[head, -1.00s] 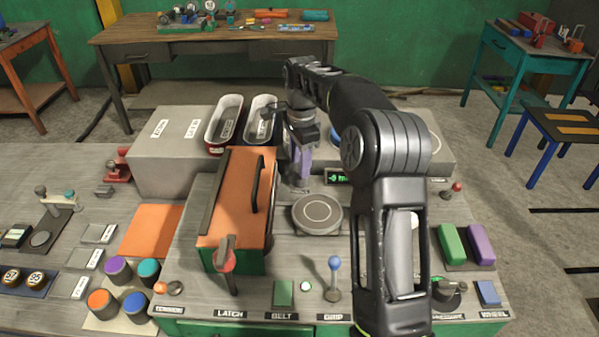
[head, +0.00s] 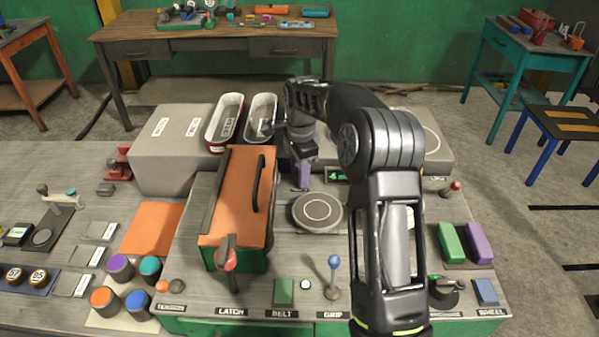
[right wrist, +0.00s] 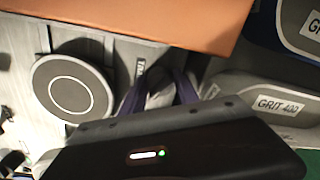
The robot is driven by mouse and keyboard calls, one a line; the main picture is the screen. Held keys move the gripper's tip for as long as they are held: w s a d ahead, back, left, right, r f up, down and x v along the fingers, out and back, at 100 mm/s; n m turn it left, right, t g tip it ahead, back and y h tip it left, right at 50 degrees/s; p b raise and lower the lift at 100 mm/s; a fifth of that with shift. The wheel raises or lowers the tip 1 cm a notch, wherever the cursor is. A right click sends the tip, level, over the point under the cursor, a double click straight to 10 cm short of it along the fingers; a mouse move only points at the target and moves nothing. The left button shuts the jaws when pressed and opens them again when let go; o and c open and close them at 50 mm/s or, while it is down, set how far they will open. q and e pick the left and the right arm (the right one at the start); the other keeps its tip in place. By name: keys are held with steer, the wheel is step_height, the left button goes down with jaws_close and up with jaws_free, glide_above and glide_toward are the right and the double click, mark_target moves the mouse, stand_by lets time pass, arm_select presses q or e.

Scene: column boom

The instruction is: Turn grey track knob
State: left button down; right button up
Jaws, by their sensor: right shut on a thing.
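My right gripper (head: 302,182) reaches down behind the grey round disc, beside the orange-topped box. Its purple fingers also show in the right wrist view (right wrist: 160,94), one on each side of a pale grey piece (right wrist: 162,88). The gripper is shut on this piece, which I take to be the grey track knob. The fingers and the dark gripper body hide most of it, so its pointing direction cannot be read. In the head view the fingers cover it almost wholly. My left gripper is not in view.
The orange-topped box (head: 240,195) stands close left of the gripper. The grey disc (head: 317,211) lies just in front. A small green display (head: 336,176) is to the right. Two trays (head: 226,120) stand behind. A blue-topped lever (head: 334,275) rises at the front.

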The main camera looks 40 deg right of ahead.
jaws_close()
steer(key=shift+n, duration=1.6)
steer(key=n, duration=0.3)
steer(key=shift+d+n+b, duration=0.1)
steer(key=shift+n+b, duration=0.2)
steer(key=shift+b, duration=0.1)
steer(key=n, duration=0.4)
steer(key=shift+s+n+y, duration=0.1)
steer(key=shift+n+y, duration=0.2)
steer(key=shift+n, duration=1.6)
